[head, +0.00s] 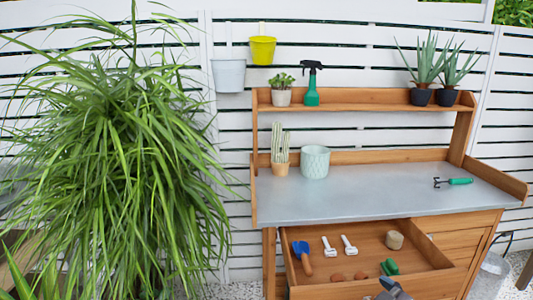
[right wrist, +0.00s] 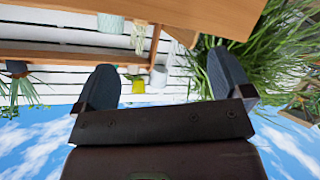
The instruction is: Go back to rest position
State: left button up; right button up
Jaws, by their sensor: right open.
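My right gripper (head: 392,290) shows only partly, at the bottom edge of the head view, by the front of the open drawer (head: 374,290). In the right wrist view my right gripper (right wrist: 165,82) has its two dark fingers wide apart with nothing held between them. That view is upside down, with the bench's wood at the top and sky at the bottom. My left gripper is in neither view.
The drawer holds a blue-headed trowel (head: 303,258), two white tools, a tan pot (head: 394,240) and a green item (head: 389,267). A bushy plant (head: 110,160) stands left.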

jog(key=s+d+f+m+g+h+p, duration=0.1)
jog(key=s+f, duration=0.6)
jog(key=s, duration=0.7)
jog(key=s+d+f+m+g+h, duration=0.1)
jog(key=s+f+m, duration=0.5)
jog(key=s, duration=0.8)
jog(key=shift+d+f+g+h+p, duration=0.35)
jog(key=shift+d+f+h, duration=0.25)
jog(key=shift+h, duration=0.6)
